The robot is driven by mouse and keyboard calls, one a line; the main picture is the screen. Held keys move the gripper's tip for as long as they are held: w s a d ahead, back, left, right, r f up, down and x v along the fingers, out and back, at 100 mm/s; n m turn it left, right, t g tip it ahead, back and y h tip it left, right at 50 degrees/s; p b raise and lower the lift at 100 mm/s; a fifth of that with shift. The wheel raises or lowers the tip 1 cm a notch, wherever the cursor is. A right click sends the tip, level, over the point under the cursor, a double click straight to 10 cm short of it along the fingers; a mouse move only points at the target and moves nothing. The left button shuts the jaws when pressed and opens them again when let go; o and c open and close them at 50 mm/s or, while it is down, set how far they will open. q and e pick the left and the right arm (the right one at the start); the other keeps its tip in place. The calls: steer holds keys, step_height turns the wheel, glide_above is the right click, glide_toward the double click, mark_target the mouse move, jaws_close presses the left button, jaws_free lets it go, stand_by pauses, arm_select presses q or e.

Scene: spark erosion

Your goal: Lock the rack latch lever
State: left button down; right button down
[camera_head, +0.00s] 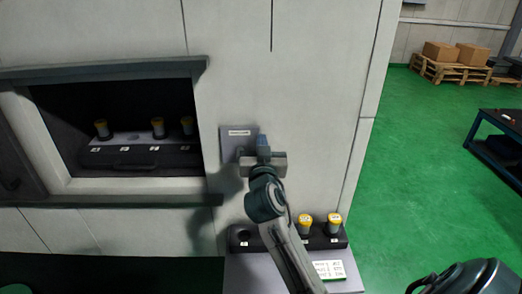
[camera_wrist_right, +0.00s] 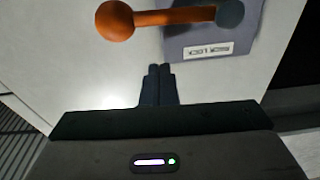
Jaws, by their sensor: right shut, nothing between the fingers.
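The rack latch lever (camera_wrist_right: 165,18) shows at the top of the right wrist view as an orange bar with a round ball knob (camera_wrist_right: 115,20) at its left end and a dark pivot (camera_wrist_right: 230,13) at its right. It is mounted over a grey plate with a white label (camera_wrist_right: 206,50), too small to read surely. In the head view the plate (camera_head: 232,146) is on the pale machine front; the lever is hidden there by my gripper. My right gripper (camera_head: 263,143) is shut and empty, its fingertips (camera_wrist_right: 159,68) apart from the lever in the wrist view.
Left of the plate, an open machine bay (camera_head: 120,100) holds a rack of yellow-topped holders. Below, a dark rack (camera_head: 318,240) with two yellow-topped holders stands on a grey ledge. Green floor (camera_head: 420,180) is clear at right, with a blue table (camera_head: 490,150) and pallet boxes beyond.

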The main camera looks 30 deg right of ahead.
steer(key=f, duration=0.4)
steer(key=shift+s+a+p, duration=0.35)
steer(key=shift+s+a, duration=0.05)
steer(key=shift+w+d, duration=0.1)
